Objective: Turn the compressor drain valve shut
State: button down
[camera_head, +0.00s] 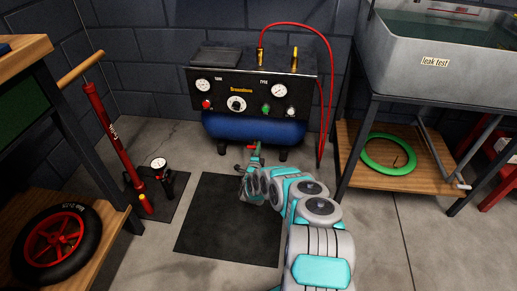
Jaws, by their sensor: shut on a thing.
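The compressor (254,95) stands against the back wall, with a black panel of gauges and knobs above a blue tank (252,128). A small red part (251,147), which looks like the drain valve handle, shows just below the tank. My gripper (254,156) is at this part, low in front of the tank. It is small in the view and appears shut on the red handle. My own arm hides part of the area, and the valve's exact angle is too small to tell.
A black mat (230,218) lies on the floor in front of the compressor. A red floor pump (117,140) stands at the left, near a wheel (60,243) on a wooden shelf. A leak test tank (440,50) stands at the right, above a shelf with a green ring (388,154).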

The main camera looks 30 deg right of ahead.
jog(key=c, duration=0.9)
grip_release()
jog(key=p+v, duration=0.1)
jog(key=v, duration=0.6)
jog(key=shift+s+a, duration=0.2)
jog(key=shift+s, duration=0.15)
jog(key=shift+s+a, duration=0.1)
